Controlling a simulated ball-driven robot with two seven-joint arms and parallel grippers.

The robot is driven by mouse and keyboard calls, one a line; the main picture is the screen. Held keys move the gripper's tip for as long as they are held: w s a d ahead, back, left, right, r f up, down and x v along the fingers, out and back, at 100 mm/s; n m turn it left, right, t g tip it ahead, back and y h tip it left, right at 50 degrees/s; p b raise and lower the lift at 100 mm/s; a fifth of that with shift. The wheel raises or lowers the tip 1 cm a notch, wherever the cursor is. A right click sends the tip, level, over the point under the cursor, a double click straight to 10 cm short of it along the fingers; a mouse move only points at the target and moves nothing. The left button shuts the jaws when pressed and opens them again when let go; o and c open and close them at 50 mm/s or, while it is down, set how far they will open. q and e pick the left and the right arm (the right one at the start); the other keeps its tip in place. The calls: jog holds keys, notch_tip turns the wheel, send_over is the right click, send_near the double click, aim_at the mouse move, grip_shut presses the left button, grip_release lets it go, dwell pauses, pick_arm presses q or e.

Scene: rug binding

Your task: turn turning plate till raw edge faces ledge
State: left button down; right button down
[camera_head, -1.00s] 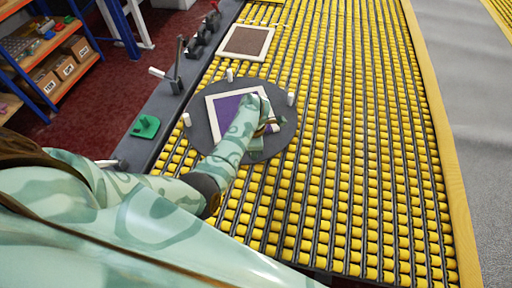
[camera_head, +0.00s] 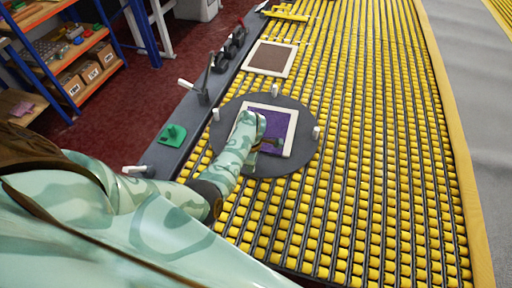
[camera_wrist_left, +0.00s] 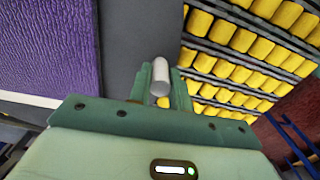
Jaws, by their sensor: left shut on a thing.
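The turning plate (camera_head: 302,153) is a dark grey disc on the yellow rollers, with white pegs around its rim. A purple rug piece (camera_head: 279,120) with a pale binding strip lies on it, slightly turned in the head view. In the left wrist view, the purple rug (camera_wrist_left: 50,45) has one side bare against the grey plate (camera_wrist_left: 135,40) and a pale strip along its lower side. My left gripper (camera_wrist_left: 160,88) is shut on a white peg (camera_wrist_left: 160,72). In the head view my own arm hides the fingertips and this peg. My right gripper is not in view.
A grey ledge (camera_head: 189,127) runs along the left side of the rollers, carrying levers and a green block (camera_head: 172,134). A brown, pale-edged square (camera_head: 270,58) lies beyond the plate. Shelves with boxes (camera_head: 90,70) stand at the far left. The rollers at right are clear.

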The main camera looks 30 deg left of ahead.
pick_arm(q)
jog(key=shift+s+a, duration=0.15)
jog(key=shift+a, duration=0.4)
jog(key=c, duration=1.3)
grip_release()
notch_tip(320, 180, up, 16)
jog(key=p, duration=0.6)
jog(key=shift+r+p, duration=0.2)
jog(key=shift+p, duration=0.1)
